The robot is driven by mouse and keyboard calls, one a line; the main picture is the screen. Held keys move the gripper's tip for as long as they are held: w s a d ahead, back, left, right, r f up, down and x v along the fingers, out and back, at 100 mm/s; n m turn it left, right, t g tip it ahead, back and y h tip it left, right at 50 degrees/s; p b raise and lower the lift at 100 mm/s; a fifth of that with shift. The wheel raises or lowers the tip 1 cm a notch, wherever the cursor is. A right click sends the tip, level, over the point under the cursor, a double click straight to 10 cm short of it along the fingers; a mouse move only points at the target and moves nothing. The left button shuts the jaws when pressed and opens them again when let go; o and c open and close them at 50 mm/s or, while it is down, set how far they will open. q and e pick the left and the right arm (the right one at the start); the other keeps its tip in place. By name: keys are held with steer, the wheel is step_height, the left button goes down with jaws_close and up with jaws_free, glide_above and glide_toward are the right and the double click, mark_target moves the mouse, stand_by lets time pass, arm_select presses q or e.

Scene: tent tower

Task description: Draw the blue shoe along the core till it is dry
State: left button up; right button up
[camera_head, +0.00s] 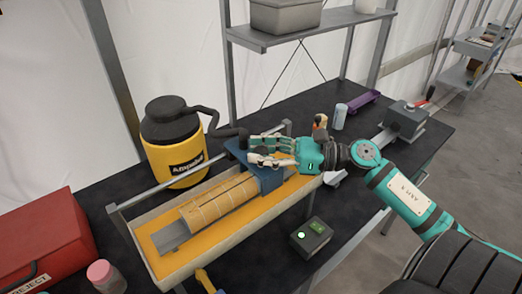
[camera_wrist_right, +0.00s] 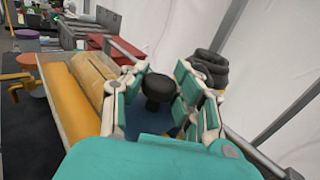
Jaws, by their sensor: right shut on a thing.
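The blue shoe (camera_head: 264,181) sits over the far right end of the core (camera_head: 213,204), which lies lengthwise as tan split pieces in a long tray (camera_head: 240,232) with a yellow-orange inside. My right gripper (camera_head: 252,150) is shut on the shoe from the right, its fingers around the shoe's black knob (camera_wrist_right: 157,88). In the right wrist view the shoe's blue surface (camera_wrist_right: 150,120) shows under the knob, partly hidden by the fingers. The core also shows in that view (camera_wrist_right: 92,72), left of the gripper. My left gripper is not in view.
A yellow and black vacuum (camera_head: 176,150) stands behind the tray, its black hose reaching toward the shoe. A metal rail runs along the tray's back. A control box (camera_head: 311,236) with a green light stands in front. A red box (camera_head: 42,245) is at the left.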

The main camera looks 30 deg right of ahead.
jaws_close()
steer(key=shift+a, duration=0.1)
steer(key=shift+a+f+b, duration=0.15)
steer(key=shift+a+b, duration=0.15)
steer(key=shift+a, duration=0.1)
steer(key=shift+w+a, duration=0.15)
steer(key=shift+a, duration=0.45)
steer(key=shift+o, duration=1.3)
jaws_free()
steer(key=o, duration=0.7)
steer(key=shift+s+d, duration=0.25)
steer(key=shift+s, duration=0.2)
steer(key=shift+c, duration=0.2)
steer(key=shift+w, duration=0.2)
steer(key=v, duration=1.2)
